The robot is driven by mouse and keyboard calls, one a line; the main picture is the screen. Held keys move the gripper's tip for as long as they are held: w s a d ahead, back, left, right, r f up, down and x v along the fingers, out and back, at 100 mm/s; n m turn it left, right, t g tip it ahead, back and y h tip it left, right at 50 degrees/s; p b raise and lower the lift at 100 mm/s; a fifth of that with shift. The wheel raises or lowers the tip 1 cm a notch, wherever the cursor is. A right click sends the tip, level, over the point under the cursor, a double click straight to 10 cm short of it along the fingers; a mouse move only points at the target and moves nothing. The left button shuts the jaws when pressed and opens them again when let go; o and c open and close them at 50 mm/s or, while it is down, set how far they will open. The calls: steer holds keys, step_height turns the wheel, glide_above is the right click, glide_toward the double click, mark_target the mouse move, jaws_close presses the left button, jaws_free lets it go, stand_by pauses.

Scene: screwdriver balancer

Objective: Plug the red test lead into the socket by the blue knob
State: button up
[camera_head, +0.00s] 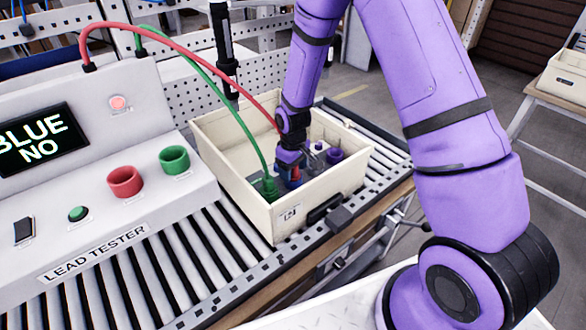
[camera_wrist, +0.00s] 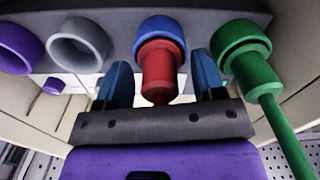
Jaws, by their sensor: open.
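The red plug (camera_wrist: 160,72) of the red test lead (camera_head: 188,51) stands at the blue-ringed socket (camera_wrist: 163,27), its front end inside the ring. How deep it sits, I cannot tell. My gripper (camera_wrist: 159,62) has its two blue fingers apart, one on each side of the red plug, with visible gaps. In the head view my gripper (camera_head: 288,168) reaches down into the cream crate (camera_head: 231,190) and hides most of the plug. A separate blue knob is not visible; a small purple knob (camera_wrist: 54,86) shows below the sockets.
A green plug (camera_wrist: 256,75) on the green lead sits in the green-ringed socket beside my right finger. Grey (camera_wrist: 78,45) and purple (camera_wrist: 18,48) sockets look empty. The crate walls surround my gripper closely. The lead tester's screen (camera_head: 42,138) reads "BLUE NO".

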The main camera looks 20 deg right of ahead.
step_height(320, 180, up, 11)
steer(key=shift+f, duration=0.1)
stand_by(0.4)
stand_by(0.3)
steer(key=shift+r, duration=0.2)
steer(key=s+d+r+m+t, duration=0.15)
steer(key=s+r, duration=0.35)
steer(key=r, duration=0.5)
steer(key=s+d+r+m+t, duration=0.1)
steer(key=s+d+r, duration=0.3)
steer(key=r, duration=0.6)
steer(key=s+r+m+t, duration=0.1)
steer(key=s+r, duration=0.2)
steer(key=s, duration=0.3)
steer(key=s+d+r+m, duration=0.1)
steer(key=s+r, duration=0.2)
steer(key=s, duration=0.4)
steer(key=s+r+m+t, duration=0.1)
steer(key=s+r, duration=0.2)
steer(key=s, duration=0.4)
steer(key=shift+s+d+t, duration=0.2)
steer(key=shift+t, duration=0.15)
